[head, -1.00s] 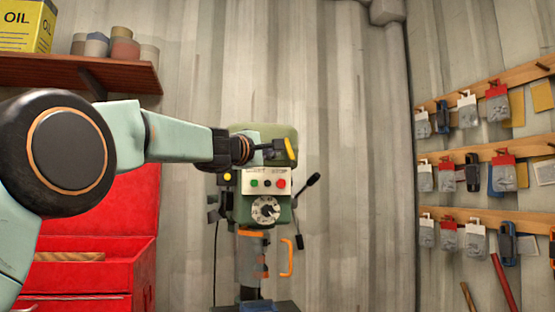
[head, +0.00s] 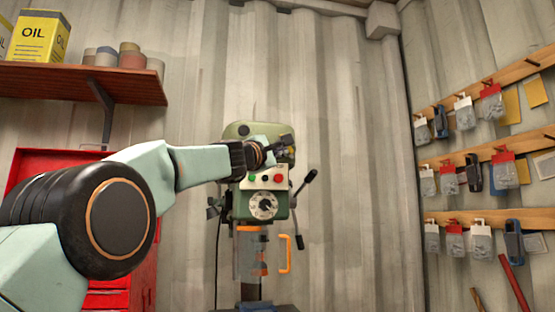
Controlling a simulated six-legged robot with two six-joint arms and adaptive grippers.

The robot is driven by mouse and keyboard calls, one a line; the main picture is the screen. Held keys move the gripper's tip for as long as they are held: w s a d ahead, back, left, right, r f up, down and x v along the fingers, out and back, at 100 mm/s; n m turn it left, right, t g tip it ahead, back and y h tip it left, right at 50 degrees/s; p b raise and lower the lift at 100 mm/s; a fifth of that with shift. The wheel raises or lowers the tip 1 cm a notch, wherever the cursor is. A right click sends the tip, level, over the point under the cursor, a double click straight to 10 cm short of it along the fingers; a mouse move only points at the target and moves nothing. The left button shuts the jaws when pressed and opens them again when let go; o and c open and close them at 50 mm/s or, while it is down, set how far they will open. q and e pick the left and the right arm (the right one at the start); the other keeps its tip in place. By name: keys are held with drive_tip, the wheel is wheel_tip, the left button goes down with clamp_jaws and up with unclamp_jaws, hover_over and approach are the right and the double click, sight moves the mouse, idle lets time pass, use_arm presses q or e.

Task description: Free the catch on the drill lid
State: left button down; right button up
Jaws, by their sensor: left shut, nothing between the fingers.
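The green drill press (head: 278,206) stands against the back wall. Its rounded lid (head: 243,130) is at the top, above a pale panel with buttons (head: 278,179) and a dial (head: 263,205). My left arm reaches in from the left, and my left gripper (head: 284,151) is at the front of the drill's head, just above the button panel. It is shut and holds nothing. The gripper covers part of the lid's front, and I cannot make out the catch. My right gripper is not in view.
A wooden shelf (head: 80,85) with oil cans (head: 40,38) and pots (head: 130,57) is at upper left. A red tool cabinet (head: 107,297) stands below it. Pegboard rails (head: 490,152) with hanging packets line the right wall. A lever (head: 306,180) sticks out right of the drill.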

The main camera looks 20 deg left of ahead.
sight(291, 153)
use_arm(q)
drive_tip(key=shift+w+d+f, duration=0.2)
drive_tip(key=shift+w+d, duration=0.5)
drive_tip(key=shift+d, duration=0.25)
drive_tip(key=shift+w+d+r+p, duration=0.1)
drive_tip(key=shift+w+d+p, duration=0.15)
drive_tip(key=shift+d+p, duration=0.15)
drive_tip(key=shift+a, duration=0.15)
